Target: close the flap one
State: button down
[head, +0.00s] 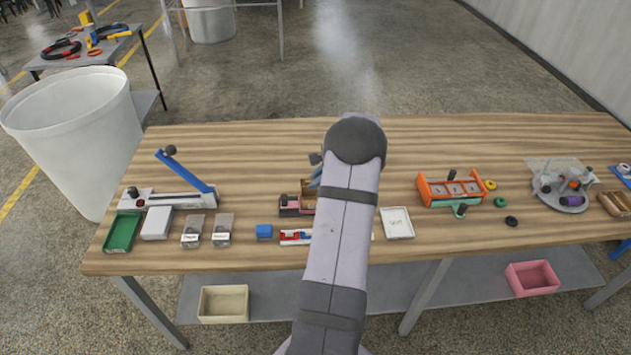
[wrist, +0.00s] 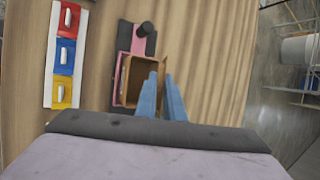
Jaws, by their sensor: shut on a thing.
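A small open wooden box (wrist: 125,82) with a pink and dark side piece (wrist: 124,36) and a black knob (wrist: 146,28) sits on the table in the wrist view. A thin wooden panel (wrist: 166,62), which looks like its flap, stands out at the box's right side. My gripper (wrist: 161,76) has its blue fingers on either side of this panel's edge and is shut on it. In the head view the box (head: 308,205) is partly hidden behind my arm, and only a little of the blue fingers (head: 315,177) shows.
A strip with red, blue and yellow blocks (wrist: 65,55) lies beside the box. A blue-levered device (head: 185,178) stands at the left, an orange rack (head: 452,190) and white tray (head: 397,223) at the right. The table behind the box is clear.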

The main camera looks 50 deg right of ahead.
jog(key=b, duration=0.2)
jog(key=shift+f+b, duration=0.3)
jog(key=shift+b, duration=0.05)
jog(key=b, duration=0.2)
jog(key=t+h+b, duration=0.1)
jog(key=b, duration=0.2)
jog(key=shift+s+a+f, duration=0.15)
jog(key=shift+s+f, duration=0.05)
jog(key=shift+f, duration=0.15)
jog(key=t+h+b, duration=0.1)
jog(key=b, duration=0.8)
jog(key=s+a+f+n+t+h+b, duration=0.1)
jog(key=t+b, duration=0.1)
jog(key=b, duration=0.7)
jog(key=f+t+h+b, duration=0.1)
jog(key=b, duration=0.9)
jog(key=shift+s+a+n, duration=0.15)
jog(key=shift+a+n, duration=0.05)
jog(key=shift+n, duration=0.2)
jog(key=t+b, duration=0.1)
jog(key=b, duration=0.3)
jog(key=shift+s+a+r+h, duration=0.1)
jog(key=shift+h, duration=0.3)
jog(key=shift+r+b, duration=0.2)
jog(key=shift+b, duration=0.5)
jog(key=c, duration=2)
grip_release()
jog(key=p, duration=0.3)
jog(key=shift+r, duration=0.3)
